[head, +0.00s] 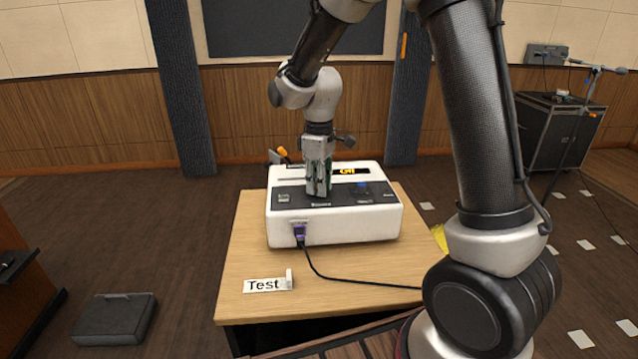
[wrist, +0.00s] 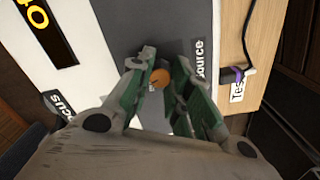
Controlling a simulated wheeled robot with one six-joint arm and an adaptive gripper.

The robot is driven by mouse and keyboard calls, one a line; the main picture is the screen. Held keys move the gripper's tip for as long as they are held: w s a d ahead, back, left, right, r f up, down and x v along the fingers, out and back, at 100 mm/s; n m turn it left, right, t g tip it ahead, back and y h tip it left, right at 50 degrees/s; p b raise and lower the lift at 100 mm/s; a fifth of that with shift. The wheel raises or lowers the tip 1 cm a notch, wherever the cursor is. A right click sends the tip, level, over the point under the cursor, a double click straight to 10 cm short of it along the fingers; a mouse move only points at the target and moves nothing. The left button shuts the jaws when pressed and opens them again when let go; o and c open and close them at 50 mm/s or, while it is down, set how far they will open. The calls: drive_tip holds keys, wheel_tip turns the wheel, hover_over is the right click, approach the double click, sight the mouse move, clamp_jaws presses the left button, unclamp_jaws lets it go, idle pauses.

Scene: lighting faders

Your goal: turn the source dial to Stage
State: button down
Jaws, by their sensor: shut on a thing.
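The white lighting console (head: 335,222) with a dark top panel stands on a wooden table. My gripper (head: 318,192) points straight down onto the panel, just behind the "Source" label (head: 320,205). In the wrist view my gripper (wrist: 162,72) has its green-sided fingers closed around the source dial (wrist: 160,77), of which a small orange round part shows between the tips. The "Source" label (wrist: 200,60) is beside the fingers there. The fingers hide the rest of the dial and any position marks, so I cannot read its setting or find a Stage mark.
An amber display (head: 350,171) is at the console's back. A cable runs from the purple plug (head: 300,232) on its front across the table (head: 350,280). A "Test" card (head: 265,285) lies at the table's front left. A dark case (head: 115,318) is on the floor.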

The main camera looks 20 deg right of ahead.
drive_tip(key=shift+m, duration=1.5)
drive_tip(key=c, duration=1.3)
unclamp_jaws()
drive_tip(key=shift+r, duration=0.1)
wheel_tip(320, 180, up, 12)
drive_tip(key=shift+f, duration=0.1)
drive_tip(key=shift+m, duration=0.3)
